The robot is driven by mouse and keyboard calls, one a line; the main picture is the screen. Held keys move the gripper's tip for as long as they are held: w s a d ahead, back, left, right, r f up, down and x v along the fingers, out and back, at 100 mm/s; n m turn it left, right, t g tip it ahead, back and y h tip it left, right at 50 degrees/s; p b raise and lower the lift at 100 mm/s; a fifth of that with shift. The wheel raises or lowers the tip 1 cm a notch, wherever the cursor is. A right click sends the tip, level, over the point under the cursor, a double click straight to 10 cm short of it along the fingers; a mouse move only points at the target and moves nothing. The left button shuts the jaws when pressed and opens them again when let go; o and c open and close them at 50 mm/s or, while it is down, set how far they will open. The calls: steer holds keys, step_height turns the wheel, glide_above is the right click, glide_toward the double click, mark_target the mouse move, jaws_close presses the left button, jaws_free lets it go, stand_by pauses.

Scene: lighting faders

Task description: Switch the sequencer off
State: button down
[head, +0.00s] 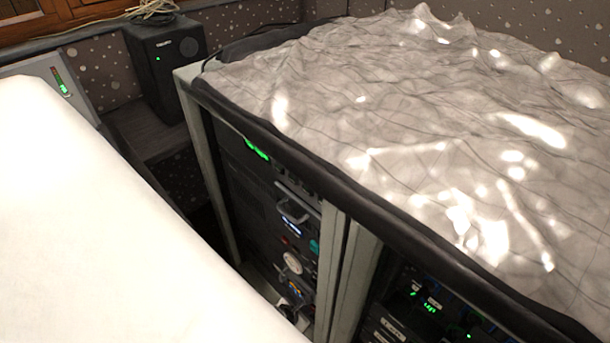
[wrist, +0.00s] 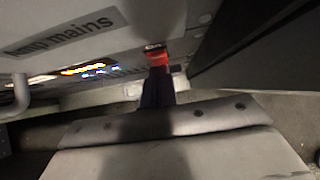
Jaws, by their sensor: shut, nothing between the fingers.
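In the wrist view, a grey front panel carries a label (wrist: 60,32) ending in "mains", its first word partly cut off. A small red switch (wrist: 155,57) shows near the panel's right side. My gripper (wrist: 158,75) is shut and empty, its dark fingertips right at the red switch; I cannot tell whether they touch it. The fingertips hide its near part, so its position cannot be read. In the head view, the equipment rack (head: 334,268) stands under a cloth; my gripper is not visible there. I cannot tell which rack unit is the sequencer.
A metal handle (wrist: 20,97) and lit displays (wrist: 88,69) lie left of the switch. A dark upright surface (wrist: 255,50) is close on the right. A crumpled sheet (head: 420,120) covers the rack top. A black speaker (head: 166,62) stands behind.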

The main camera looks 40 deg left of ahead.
steer(key=shift+f, duration=0.1)
steer(key=shift+w+f+t+b, duration=0.25)
steer(key=shift+w+t+b, duration=0.2)
steer(key=shift+t, duration=0.35)
